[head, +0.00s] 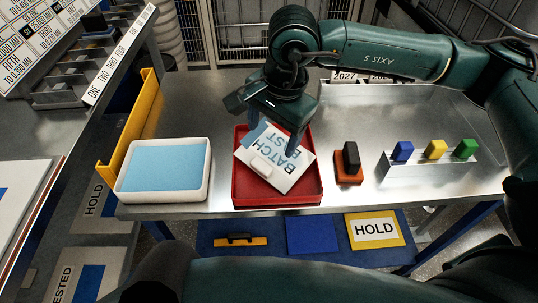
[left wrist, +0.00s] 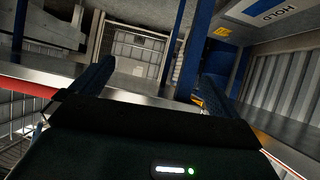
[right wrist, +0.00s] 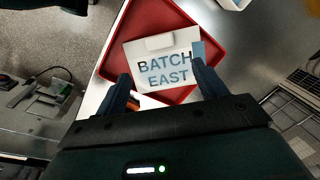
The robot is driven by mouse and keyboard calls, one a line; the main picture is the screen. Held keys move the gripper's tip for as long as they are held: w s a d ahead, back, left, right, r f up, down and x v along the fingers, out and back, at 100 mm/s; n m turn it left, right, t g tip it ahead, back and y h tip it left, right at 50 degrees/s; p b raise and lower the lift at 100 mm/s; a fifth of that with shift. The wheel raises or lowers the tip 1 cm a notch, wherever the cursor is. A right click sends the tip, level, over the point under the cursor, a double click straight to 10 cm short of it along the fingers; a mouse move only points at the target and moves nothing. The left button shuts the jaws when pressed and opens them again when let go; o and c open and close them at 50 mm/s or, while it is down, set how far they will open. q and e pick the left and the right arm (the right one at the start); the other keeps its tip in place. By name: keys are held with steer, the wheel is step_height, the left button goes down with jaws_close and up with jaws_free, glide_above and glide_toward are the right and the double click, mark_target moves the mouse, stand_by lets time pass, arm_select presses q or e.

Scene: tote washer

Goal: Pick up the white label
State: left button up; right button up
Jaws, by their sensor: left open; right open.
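The white label (head: 287,172) reads BATCH EAST in dark and blue letters and lies tilted in the red tray (head: 278,199). A small white block-like tab (head: 262,165) shows on its face. My right gripper (head: 276,142) is open above the label, its fingers apart and partly covering it in the head view. In the right wrist view the label (right wrist: 160,62) lies beyond the two fingertips (right wrist: 160,80), with nothing between them. My left gripper (left wrist: 155,80) is open and empty in the left wrist view, and does not clearly show in the head view.
A white tray with a blue pad (head: 163,197) stands left of the red tray. A black stamp on an orange base (head: 349,175) stands at right, then blue, yellow and green blocks on a metal rack (head: 430,164). A yellow rail (head: 128,130) borders the left.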

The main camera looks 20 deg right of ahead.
mark_target(266, 162)
steer(key=f, duration=0.3)
steer(key=w+f+p, duration=0.1)
steer(key=f, duration=0.2)
steer(key=a+f, duration=0.1)
steer(key=f, duration=0.2)
steer(key=shift+w, duration=0.2)
steer(key=shift+c, duration=0.3)
steer(key=shift+r, duration=0.1)
steer(key=c, duration=1)
